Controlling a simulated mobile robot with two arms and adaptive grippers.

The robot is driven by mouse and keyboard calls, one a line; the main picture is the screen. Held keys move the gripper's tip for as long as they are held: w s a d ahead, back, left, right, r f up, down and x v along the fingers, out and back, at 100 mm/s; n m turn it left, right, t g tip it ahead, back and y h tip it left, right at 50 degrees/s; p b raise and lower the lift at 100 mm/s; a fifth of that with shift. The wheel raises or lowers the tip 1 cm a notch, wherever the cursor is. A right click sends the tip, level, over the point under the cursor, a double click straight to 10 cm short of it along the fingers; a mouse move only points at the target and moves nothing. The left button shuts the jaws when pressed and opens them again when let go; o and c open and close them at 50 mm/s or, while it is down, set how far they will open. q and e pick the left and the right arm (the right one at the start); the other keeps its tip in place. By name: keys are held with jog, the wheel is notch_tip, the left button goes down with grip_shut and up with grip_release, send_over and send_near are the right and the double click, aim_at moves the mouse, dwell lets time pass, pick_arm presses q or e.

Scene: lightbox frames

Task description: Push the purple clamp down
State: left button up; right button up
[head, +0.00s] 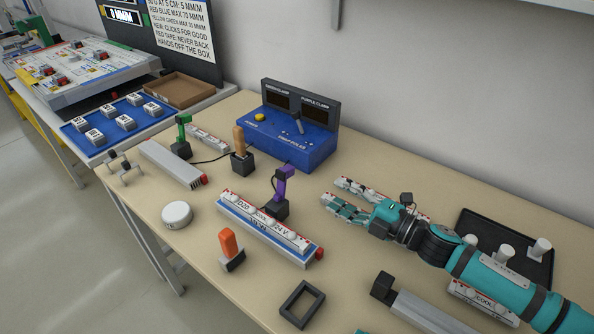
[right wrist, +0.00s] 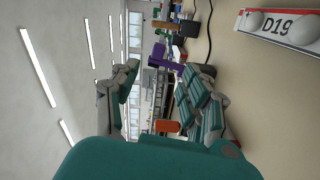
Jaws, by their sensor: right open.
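The purple clamp (head: 284,181) stands upright on a dark base, beside the far edge of the labelled white-and-blue light strip (head: 262,230) near the middle of the table. The clamp's purple arm (right wrist: 165,62) also shows in the right wrist view, beyond and between the fingers. My right gripper (head: 333,192) is open and empty, to the right of the clamp and apart from it. Its two fingers (right wrist: 157,75) show in the right wrist view with nothing held between them.
A blue control box (head: 300,148) with dark displays stands behind the clamp. An orange-handled clamp (head: 230,246), a white round puck (head: 177,214) and a black square frame (head: 302,304) are in front. A green clamp (head: 182,135) stands left. A black tray (head: 478,222) is at right.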

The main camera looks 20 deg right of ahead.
aim_at(294, 172)
jog(key=p+x, duration=0.2)
jog(key=x, duration=1)
jog(key=shift+w+a+p, duration=0.25)
jog(key=shift+a+p, duration=0.05)
jog(key=shift+a, duration=0.05)
jog(key=shift+c, duration=0.2)
grip_shut()
